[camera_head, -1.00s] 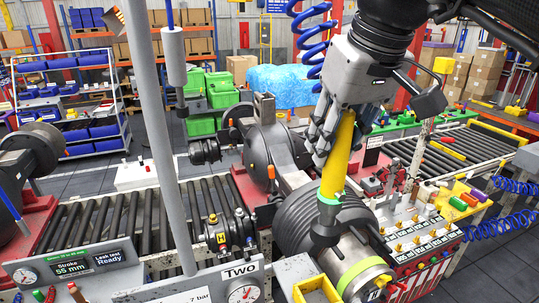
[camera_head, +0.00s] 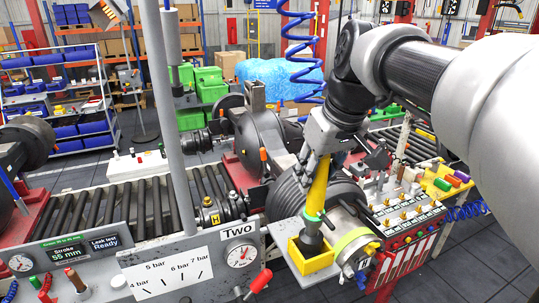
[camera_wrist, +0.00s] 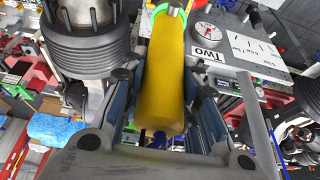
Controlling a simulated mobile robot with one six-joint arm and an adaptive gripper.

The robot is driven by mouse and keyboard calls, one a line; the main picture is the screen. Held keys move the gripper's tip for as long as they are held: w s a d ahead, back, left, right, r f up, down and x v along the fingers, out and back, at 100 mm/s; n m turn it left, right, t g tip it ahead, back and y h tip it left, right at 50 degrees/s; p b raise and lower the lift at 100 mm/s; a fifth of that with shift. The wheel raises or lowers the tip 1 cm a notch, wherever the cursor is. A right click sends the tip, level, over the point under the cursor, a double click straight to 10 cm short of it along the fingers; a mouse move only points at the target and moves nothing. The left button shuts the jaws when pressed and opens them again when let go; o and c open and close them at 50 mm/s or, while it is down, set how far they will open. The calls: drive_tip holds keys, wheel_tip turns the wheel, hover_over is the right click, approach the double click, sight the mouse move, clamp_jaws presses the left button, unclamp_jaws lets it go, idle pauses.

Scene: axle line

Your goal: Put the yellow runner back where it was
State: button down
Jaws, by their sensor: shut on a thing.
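The yellow runner (camera_head: 318,186) is a long yellow tool body with a green ring and a dark grey lower end. My gripper (camera_head: 322,150) is shut around its upper part and holds it nearly upright, slightly tilted. In the head view its dark lower end is over or inside the mouth of a yellow square holder (camera_head: 318,265); I cannot tell how deep. In the wrist view the yellow runner (camera_wrist: 167,85) lies between the two fingers, its green ring at the top of the picture. The grey panel marked Two (camera_head: 200,268) stands beside the holder.
A large ribbed grey drum (camera_head: 285,200) with a lime band is close to the runner. A tray of brass fittings (camera_head: 405,215) is to the right. A round gauge (camera_head: 240,254) and a red-handled lever (camera_head: 260,281) are at the front. A grey post (camera_head: 170,130) rises at left.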

sight(313, 192)
wheel_tip(313, 192, down, 3)
drive_tip(key=b, duration=0.3)
drive_tip(key=shift+s+f, duration=0.1)
drive_tip(key=shift+s, duration=0.05)
drive_tip(key=shift+f+b, duration=0.45)
drive_tip(key=shift+r, duration=0.1)
drive_tip(key=c, duration=1.7)
unclamp_jaws()
drive_tip(key=shift+f, duration=0.25)
drive_tip(key=o, duration=0.5)
